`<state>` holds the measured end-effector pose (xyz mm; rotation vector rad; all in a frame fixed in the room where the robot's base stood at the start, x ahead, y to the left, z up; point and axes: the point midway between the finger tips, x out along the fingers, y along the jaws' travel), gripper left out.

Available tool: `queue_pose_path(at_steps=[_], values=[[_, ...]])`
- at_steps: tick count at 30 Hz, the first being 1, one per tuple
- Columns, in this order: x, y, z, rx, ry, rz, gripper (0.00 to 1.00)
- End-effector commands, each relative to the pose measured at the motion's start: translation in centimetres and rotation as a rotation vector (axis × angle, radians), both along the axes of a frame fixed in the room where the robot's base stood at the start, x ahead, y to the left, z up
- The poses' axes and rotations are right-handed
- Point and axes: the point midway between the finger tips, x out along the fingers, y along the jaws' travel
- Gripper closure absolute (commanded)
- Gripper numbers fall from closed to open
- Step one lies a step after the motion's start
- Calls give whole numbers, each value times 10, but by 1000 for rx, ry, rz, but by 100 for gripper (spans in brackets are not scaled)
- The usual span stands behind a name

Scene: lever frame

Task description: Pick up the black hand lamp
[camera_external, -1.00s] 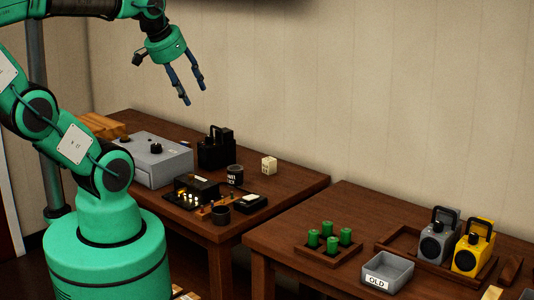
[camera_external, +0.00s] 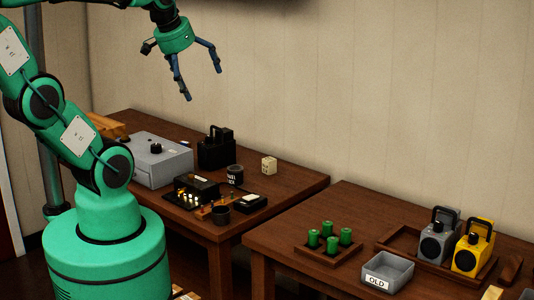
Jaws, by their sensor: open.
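The black hand lamp (camera_external: 216,152) stands upright at the back of the left table, with its handle on top. It is beside the grey box, against the wall side. My gripper (camera_external: 203,84) is open and empty, high above the left table. Its blue fingers are spread and point down, well clear of the lamp.
A grey box (camera_external: 150,162) with a black knob, a dark cup (camera_external: 235,175), a white block (camera_external: 269,164) and a black device (camera_external: 197,190) are near the lamp. The right table holds green cylinders (camera_external: 330,238), a grey lamp (camera_external: 438,236), a yellow lamp (camera_external: 473,247) and an "OLD" bin (camera_external: 388,272).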

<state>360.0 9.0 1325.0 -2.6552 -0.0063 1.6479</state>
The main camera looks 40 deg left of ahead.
Motion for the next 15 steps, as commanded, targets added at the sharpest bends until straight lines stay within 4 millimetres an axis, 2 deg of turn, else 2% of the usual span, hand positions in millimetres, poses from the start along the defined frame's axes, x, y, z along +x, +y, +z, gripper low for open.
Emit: queue_pose_path(at_steps=[7,15], values=[[55,19,19,20,54,-5,0],[118,45,25,39,112,-16,0]])
